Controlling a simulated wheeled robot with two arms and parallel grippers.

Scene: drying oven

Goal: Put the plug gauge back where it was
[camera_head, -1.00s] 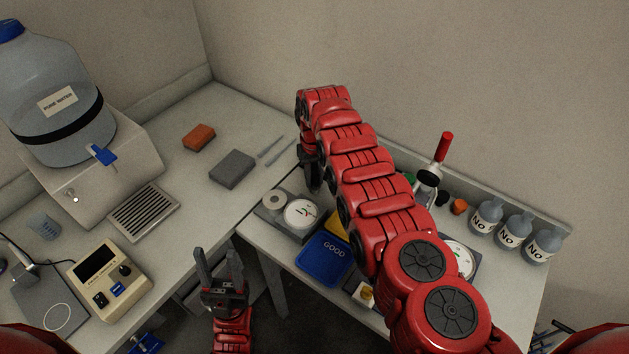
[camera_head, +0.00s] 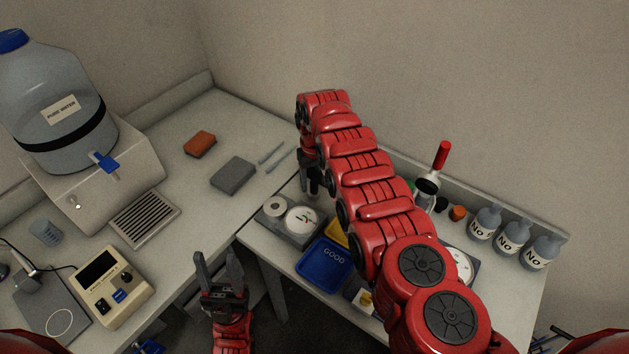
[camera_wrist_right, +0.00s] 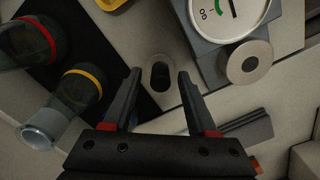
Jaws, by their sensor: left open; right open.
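I cannot pick out the plug gauge with certainty. My right gripper (camera_head: 311,184) points down at the back of the right-hand bench, behind the dial instrument (camera_head: 301,219). In the right wrist view its fingers (camera_wrist_right: 158,73) are open. A pale piece with a dark oval opening or insert (camera_wrist_right: 161,77) shows between the fingertips; I cannot tell whether anything stands in it, and no grip on it shows. The dial instrument also shows in the right wrist view (camera_wrist_right: 225,15), beside a pale round disc (camera_wrist_right: 262,75). My left gripper (camera_head: 219,267) is open and empty, low at the front.
A blue GOOD tray (camera_head: 325,267) lies before my right arm. Bottles (camera_head: 513,238) stand at the right; banded glassware (camera_wrist_right: 85,85) is near my right gripper. The left bench holds a water jug (camera_head: 60,110), a grey block (camera_head: 233,175) and an orange block (camera_head: 200,144).

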